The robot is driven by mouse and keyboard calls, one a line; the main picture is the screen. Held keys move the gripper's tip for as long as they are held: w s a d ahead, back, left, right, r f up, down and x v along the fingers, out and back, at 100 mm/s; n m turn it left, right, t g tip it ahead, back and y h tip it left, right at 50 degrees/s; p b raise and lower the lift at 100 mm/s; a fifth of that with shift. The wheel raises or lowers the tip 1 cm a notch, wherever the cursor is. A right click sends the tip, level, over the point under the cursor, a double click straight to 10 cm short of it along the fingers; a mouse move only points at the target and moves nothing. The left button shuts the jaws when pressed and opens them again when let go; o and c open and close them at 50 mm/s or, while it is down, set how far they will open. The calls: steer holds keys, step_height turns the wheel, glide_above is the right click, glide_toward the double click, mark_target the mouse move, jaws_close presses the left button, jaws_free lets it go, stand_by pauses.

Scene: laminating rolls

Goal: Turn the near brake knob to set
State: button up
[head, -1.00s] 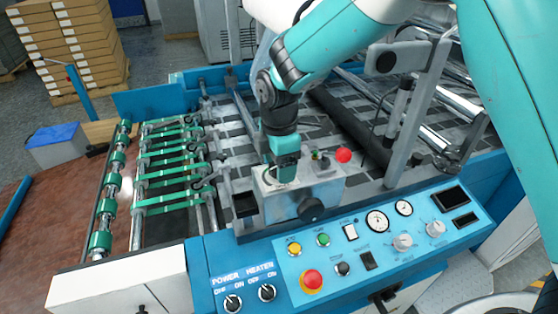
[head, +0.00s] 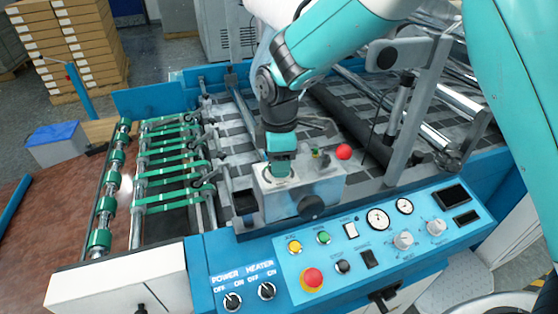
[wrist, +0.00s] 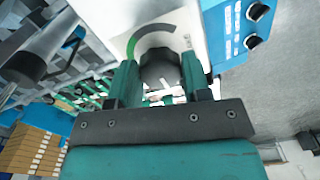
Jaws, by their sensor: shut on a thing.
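The near brake knob is a dark lobed knob (wrist: 160,72) on the pale face of a box, with a curved scale beside it running from grey to green. In the wrist view it sits between the two green fingers of my gripper (wrist: 160,80), which is shut on it. In the head view my gripper (head: 281,172) points down onto the top of the pale box (head: 278,206) and hides the knob. Which way the knob points cannot be told.
A black round knob (head: 311,207) is on the box's front, and a red ball (head: 344,152) stands close right of my gripper. The blue control panel (head: 330,262) with buttons and dials lies in front. Green-banded rollers (head: 165,172) are at left.

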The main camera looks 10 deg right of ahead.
steer(key=m, duration=0.5)
steer(key=shift+m+b, duration=0.3)
steer(key=shift+b, duration=0.05)
steer(key=m, duration=0.5)
steer(key=shift+s+a, duration=0.1)
steer(key=m+b, duration=0.1)
steer(key=m, duration=0.4)
steer(key=shift+r+m, duration=0.1)
steer(key=shift+m, duration=0.3)
steer(key=m, duration=0.5)
steer(key=shift+a, duration=0.15)
steer(key=o, duration=0.9)
steer(key=shift+o, duration=0.2)
step_height(320, 180, up, 17)
steer(key=b, duration=0.3)
steer(key=shift+r, duration=0.2)
